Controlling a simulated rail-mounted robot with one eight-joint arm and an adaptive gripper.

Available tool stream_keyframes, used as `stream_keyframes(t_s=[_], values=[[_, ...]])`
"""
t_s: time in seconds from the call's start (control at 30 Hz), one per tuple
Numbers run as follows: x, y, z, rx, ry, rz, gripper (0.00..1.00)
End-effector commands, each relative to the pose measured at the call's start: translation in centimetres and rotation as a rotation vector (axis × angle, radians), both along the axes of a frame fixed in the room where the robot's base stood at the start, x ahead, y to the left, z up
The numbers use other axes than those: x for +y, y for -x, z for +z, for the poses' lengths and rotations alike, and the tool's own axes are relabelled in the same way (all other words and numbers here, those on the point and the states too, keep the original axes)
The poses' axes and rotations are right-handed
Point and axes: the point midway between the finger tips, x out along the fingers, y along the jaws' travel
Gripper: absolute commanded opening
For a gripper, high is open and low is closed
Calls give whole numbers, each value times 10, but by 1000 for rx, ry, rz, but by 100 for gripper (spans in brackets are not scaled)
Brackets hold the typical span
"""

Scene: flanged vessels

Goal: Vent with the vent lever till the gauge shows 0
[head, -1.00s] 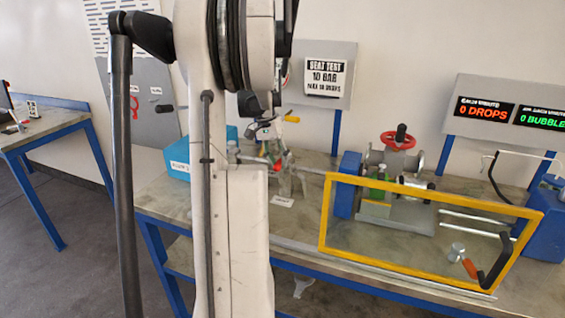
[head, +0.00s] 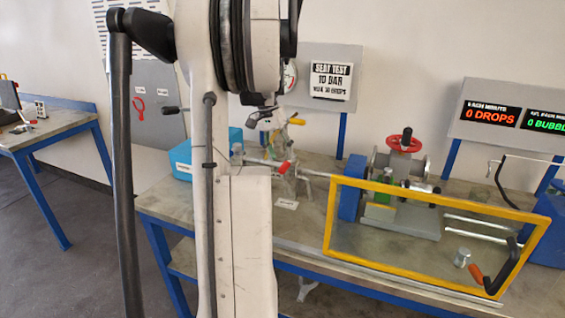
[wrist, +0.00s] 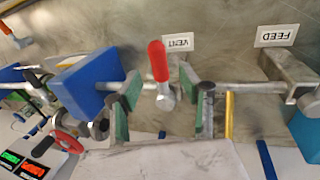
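The vent lever has a red grip (wrist: 158,62) and stands on a horizontal pipe beside the VENT label (wrist: 178,42), which reads upside down in the wrist view. Its red grip also shows in the head view (head: 284,167). My gripper (wrist: 165,108) is open, with its green-padded fingers on either side of the lever's base. Nothing is clamped between them, and I cannot tell whether either finger touches the lever.
A FEED label (wrist: 276,36) lies beside a support near the VENT label. A blue block (wrist: 88,85) is on the pipe's other side. A yellow-framed guard (head: 430,199) stands before the red-wheeled valve (head: 405,142). A blue box (head: 182,158) is at left.

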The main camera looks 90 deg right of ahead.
Motion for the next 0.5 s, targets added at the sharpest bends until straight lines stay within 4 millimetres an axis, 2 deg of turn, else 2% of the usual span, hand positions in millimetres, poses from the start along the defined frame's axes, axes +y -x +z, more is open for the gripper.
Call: stream_keyframes(t_s=[0.2, 0.33, 0.5], values=[[-4, -11, 43, 0, 0, 2, 39], [-6, -16, 62, 0, 0, 2, 39], [-8, -19, 76, 0, 0, 1, 39]])
